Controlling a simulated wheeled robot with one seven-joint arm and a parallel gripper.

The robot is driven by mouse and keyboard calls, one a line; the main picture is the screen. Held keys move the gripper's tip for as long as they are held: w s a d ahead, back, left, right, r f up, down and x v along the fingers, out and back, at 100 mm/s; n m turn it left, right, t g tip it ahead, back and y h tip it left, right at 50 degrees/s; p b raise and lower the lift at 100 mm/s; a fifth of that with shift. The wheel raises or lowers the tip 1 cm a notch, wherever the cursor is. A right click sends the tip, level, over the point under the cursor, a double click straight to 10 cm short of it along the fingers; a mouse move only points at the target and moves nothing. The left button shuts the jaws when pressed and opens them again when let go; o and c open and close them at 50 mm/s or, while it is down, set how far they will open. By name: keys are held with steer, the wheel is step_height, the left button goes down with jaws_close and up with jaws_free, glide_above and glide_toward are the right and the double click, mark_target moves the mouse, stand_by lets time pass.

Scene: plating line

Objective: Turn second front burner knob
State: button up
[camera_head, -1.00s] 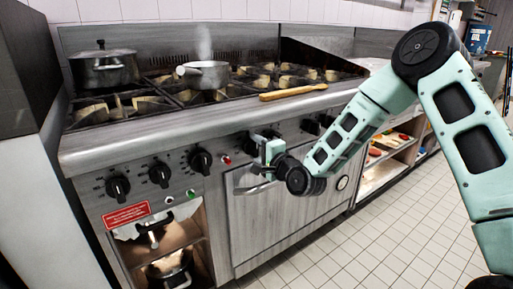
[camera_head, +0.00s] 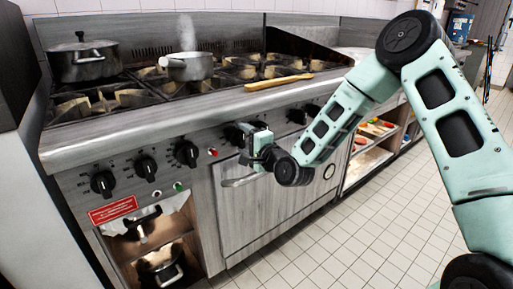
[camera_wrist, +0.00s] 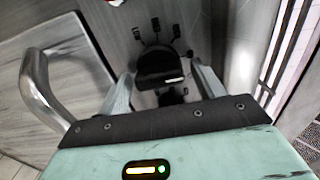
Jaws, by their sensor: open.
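A row of black knobs runs along the stove's front panel. In the head view the left three, a first (camera_head: 103,183), a second (camera_head: 146,167) and a third knob (camera_head: 186,153), stand clear of my arm. A further black knob (camera_head: 233,135), right of the red light, is partly hidden by my gripper (camera_head: 250,141). In the wrist view my gripper (camera_wrist: 162,88) is open, its fingers on either side of a black knob (camera_wrist: 160,67). I cannot tell whether they touch it.
The oven door's metal handle (camera_head: 243,181) lies just below my gripper; it also shows close at left in the wrist view (camera_wrist: 45,90). On the stove top are a lidded pot (camera_head: 83,62), a steaming saucepan (camera_head: 188,67) and a wooden utensil (camera_head: 278,82). Tiled floor is free at right.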

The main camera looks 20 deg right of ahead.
steer(key=p+v, duration=0.9)
steer(key=v, duration=0.8)
steer(key=shift+p, duration=0.3)
